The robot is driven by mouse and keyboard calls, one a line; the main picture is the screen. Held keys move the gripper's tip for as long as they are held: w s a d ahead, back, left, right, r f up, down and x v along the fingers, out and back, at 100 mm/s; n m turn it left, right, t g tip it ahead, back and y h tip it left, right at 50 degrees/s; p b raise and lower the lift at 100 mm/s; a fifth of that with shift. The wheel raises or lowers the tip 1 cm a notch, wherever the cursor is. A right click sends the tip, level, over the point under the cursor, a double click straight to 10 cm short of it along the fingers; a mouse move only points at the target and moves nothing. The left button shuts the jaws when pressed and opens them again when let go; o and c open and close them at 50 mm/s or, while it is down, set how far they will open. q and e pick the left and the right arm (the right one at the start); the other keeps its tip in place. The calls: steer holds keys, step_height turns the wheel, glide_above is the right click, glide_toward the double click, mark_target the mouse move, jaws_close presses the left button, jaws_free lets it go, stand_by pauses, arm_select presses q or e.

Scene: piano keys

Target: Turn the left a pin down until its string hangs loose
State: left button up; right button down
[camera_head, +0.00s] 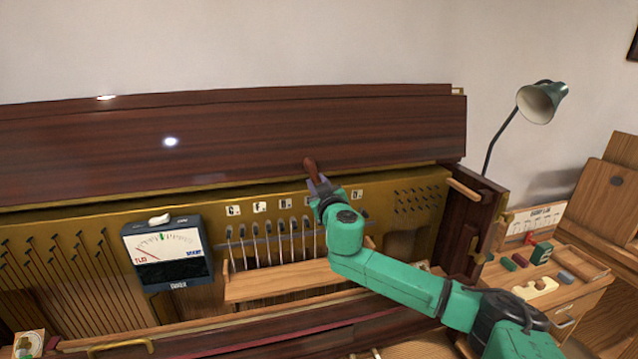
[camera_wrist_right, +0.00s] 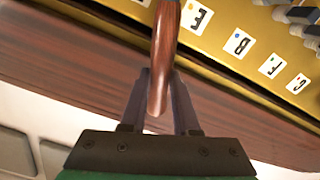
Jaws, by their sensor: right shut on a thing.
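My right gripper (camera_head: 320,184) is above the row of tuning pins and is shut on the reddish-brown handle (camera_head: 310,166) of a tool, likely the tuning lever. My gripper and arm hide part of the row, including the left A pin. My left gripper is not in view.
A tuning meter (camera_head: 166,252) stands at the left on the piano. The raised dark wooden lid (camera_head: 235,140) is behind the pins. A wooden rail (camera_head: 290,282) runs below the strings. At the right are a green lamp (camera_head: 540,102) and a side table (camera_head: 575,300) with small items.

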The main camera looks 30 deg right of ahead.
steer(key=shift+w+a+f+n, duration=0.15)
steer(key=shift+w+a+n, duration=0.05)
steer(key=shift+a+n, duration=0.25)
steer(key=shift+a+f, duration=0.1)
steer(key=shift+a, duration=0.05)
steer(key=shift+a, duration=0.1)
steer(key=shift+c, duration=2)
jaws_free()
steer(key=shift+w+f, duration=0.1)
steer(key=shift+w, duration=0.1)
steer(key=b+v, duration=0.1)
steer(key=v, duration=0.8)
steer(key=shift+b, duration=0.4)
